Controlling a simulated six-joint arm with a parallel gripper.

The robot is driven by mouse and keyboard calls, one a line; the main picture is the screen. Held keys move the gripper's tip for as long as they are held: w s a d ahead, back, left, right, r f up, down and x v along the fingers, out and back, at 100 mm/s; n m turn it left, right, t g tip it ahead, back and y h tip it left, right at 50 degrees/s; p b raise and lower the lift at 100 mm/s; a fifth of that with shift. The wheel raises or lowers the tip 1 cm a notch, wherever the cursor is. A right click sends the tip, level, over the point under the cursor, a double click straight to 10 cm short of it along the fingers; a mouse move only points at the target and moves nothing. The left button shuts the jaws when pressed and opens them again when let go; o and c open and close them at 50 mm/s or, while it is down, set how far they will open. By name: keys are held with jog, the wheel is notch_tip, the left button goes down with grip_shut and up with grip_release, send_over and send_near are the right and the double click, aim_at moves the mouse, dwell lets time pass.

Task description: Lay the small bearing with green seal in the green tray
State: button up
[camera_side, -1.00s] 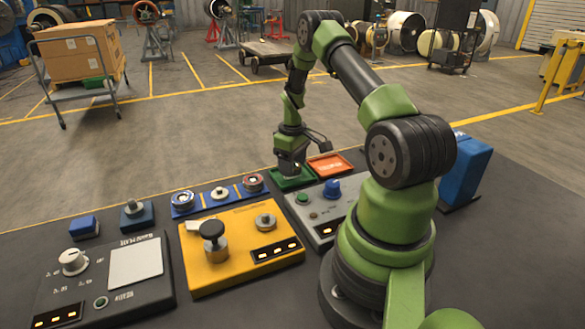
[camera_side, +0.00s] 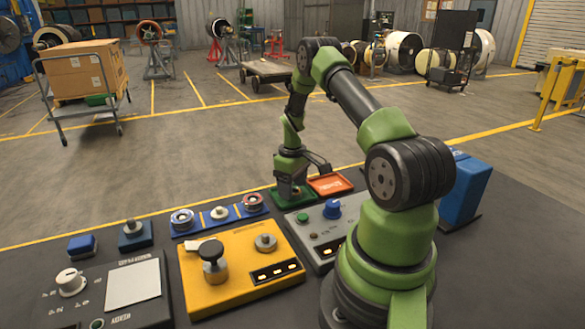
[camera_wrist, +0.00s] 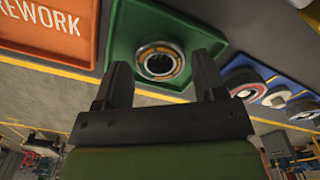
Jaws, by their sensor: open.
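The green tray (camera_wrist: 125,25) holds a ring-shaped bearing (camera_wrist: 160,61) with a metal rim, an orange-brown band and a dark bore. I cannot make out a green seal on it. My gripper (camera_wrist: 164,66) is open, with one finger to each side of the bearing in the wrist view and a gap to both. In the side view, my gripper (camera_side: 291,189) is down at the green tray (camera_side: 307,200) and hides most of its inside, including the bearing.
An orange tray marked REWORK (camera_wrist: 45,30) adjoins the green tray. A blue rack (camera_side: 202,222) holding several round parts stands to the left in the side view. A grey panel with a blue knob (camera_side: 332,208) and a yellow panel (camera_side: 220,284) stand nearer my base.

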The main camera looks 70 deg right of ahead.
notch_tip(320, 180, up, 11)
jog(key=w+a+r+t, duration=0.2)
jog(key=w+a+r, duration=0.1)
jog(key=a+r, duration=0.55)
jog(key=s+a+r+m+t, duration=0.1)
jog(key=s+a+r+t, duration=0.1)
jog(key=a+r, duration=0.4)
jog(key=s+a+r+t, duration=0.1)
jog(key=s+a+r, duration=0.25)
jog(key=a, duration=0.55)
jog(key=s+a+t+y, duration=0.2)
jog(key=s+a, duration=0.5)
jog(key=shift+s+r+m, duration=0.15)
jog(key=shift+r+m, duration=0.15)
jog(key=shift+m, duration=0.1)
